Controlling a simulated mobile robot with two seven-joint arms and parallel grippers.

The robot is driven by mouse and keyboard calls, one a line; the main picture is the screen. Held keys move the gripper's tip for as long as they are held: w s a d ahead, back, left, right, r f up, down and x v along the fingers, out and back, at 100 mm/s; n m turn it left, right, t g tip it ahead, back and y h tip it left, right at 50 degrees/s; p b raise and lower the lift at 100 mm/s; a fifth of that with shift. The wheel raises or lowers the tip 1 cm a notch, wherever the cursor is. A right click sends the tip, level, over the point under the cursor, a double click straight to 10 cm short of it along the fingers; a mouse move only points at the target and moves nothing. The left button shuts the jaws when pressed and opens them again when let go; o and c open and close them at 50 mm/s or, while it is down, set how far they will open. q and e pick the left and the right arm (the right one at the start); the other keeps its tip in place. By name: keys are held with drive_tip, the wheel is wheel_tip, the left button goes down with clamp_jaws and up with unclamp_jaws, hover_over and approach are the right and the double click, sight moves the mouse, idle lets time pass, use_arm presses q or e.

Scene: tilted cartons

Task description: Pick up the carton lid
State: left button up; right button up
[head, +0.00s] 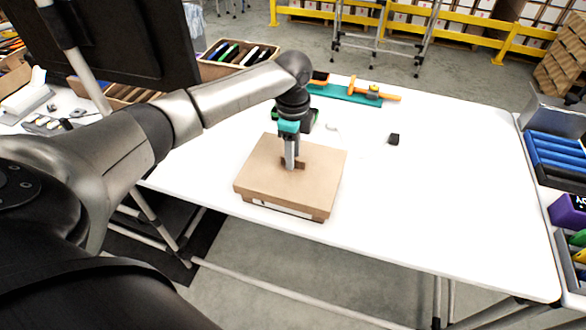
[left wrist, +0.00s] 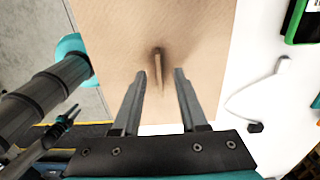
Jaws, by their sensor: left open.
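The carton lid (head: 262,182) is a flat brown cardboard top on a low carton near the table's front edge. A small brown upright tab (head: 300,164) stands near its middle. My left gripper (head: 290,166) points down over the lid, with its fingertips at the tab. In the left wrist view the two fingers (left wrist: 159,76) are apart, and the thin tab (left wrist: 158,68) shows between their tips with a gap on each side. The lid (left wrist: 110,30) fills the middle of that view. I cannot tell how deep the fingers reach beside the tab. My right gripper is not in view.
The white table (head: 440,200) is largely clear to the right of the carton. A small black block (head: 393,139) lies there. A teal tray with orange-handled tools (head: 345,94) lies at the back. A dark screen (head: 110,40) stands at the left. Bins with blue items (head: 556,155) stand at the right.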

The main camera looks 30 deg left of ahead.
use_arm(q)
drive_tip(key=shift+f, duration=0.5)
clamp_jaws()
